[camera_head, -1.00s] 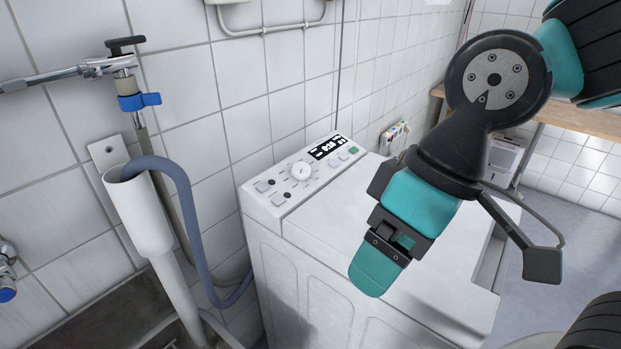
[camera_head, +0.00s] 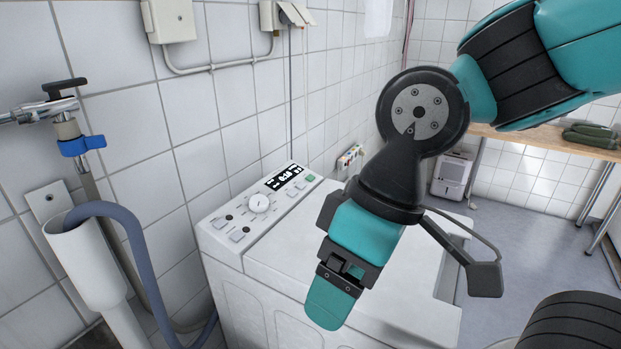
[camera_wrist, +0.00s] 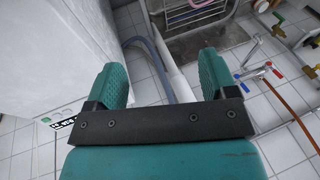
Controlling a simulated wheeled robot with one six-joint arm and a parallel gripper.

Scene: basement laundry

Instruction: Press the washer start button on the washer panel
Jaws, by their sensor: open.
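The white washer (camera_head: 300,260) stands against the tiled wall. Its panel (camera_head: 225,218) runs along the back of the top, with a round white dial (camera_head: 260,203), several small buttons and a lit dark display (camera_head: 284,178). A green button (camera_head: 310,178), apparently the start button, sits at the panel's right end. My gripper (camera_head: 328,300) is open and empty, pointing down in front of the washer top, right of the panel and apart from it. In the wrist view its two teal fingers (camera_wrist: 163,75) are spread. Part of the panel display (camera_wrist: 66,123) shows at lower left there.
A grey hose (camera_head: 140,245) and white drain pipe (camera_head: 88,262) stand left of the washer. A wooden counter (camera_head: 545,142) stands at back right. Open floor (camera_head: 540,235) lies to the right.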

